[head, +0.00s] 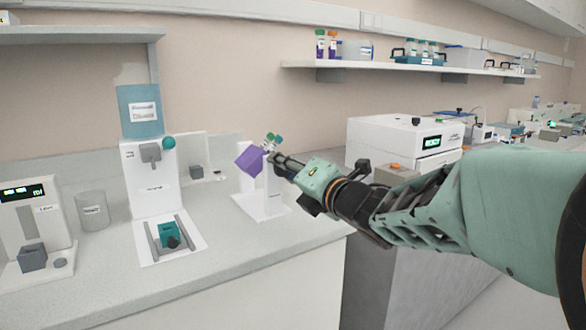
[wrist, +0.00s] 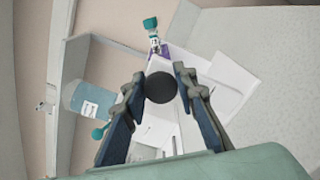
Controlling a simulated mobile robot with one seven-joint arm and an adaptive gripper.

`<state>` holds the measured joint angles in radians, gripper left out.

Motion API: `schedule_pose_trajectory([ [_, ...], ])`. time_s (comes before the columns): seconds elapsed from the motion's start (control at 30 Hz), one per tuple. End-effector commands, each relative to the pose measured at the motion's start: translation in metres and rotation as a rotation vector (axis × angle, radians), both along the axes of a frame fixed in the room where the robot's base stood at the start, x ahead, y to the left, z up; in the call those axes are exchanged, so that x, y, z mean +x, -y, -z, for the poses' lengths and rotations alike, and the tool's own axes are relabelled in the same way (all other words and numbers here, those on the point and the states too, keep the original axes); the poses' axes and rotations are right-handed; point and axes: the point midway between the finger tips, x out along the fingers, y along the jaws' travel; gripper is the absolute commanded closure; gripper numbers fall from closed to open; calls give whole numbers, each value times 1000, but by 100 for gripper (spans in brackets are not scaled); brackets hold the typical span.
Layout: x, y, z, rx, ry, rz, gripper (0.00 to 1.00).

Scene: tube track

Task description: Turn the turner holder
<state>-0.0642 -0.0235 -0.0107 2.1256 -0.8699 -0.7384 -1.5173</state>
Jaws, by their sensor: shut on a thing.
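The turner holder is a purple block (head: 248,160) on a white stand (head: 262,208) on the counter. It sits tilted, with teal- and green-capped tubes (head: 273,140) at its upper right. My gripper (head: 280,161) reaches in from the right at the stand's top. In the wrist view my gripper (wrist: 160,92) is shut on a round black knob (wrist: 161,87) between its fingertips. Beyond the knob, a small part of the purple block (wrist: 165,51) and one teal-capped tube (wrist: 152,34) show. The fingers hide the knob in the head view.
A white dispenser with a blue tank (head: 140,112) stands left of the stand. A clear beaker (head: 92,210) and a small white device (head: 35,228) are farther left. A white instrument (head: 395,142) stands behind my arm. The counter front is clear.

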Motion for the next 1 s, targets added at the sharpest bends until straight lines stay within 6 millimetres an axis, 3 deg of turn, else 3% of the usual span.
schedule_pose_trajectory([
  [1.0, 1, 1, -1, 422, -281, -1, 98],
])
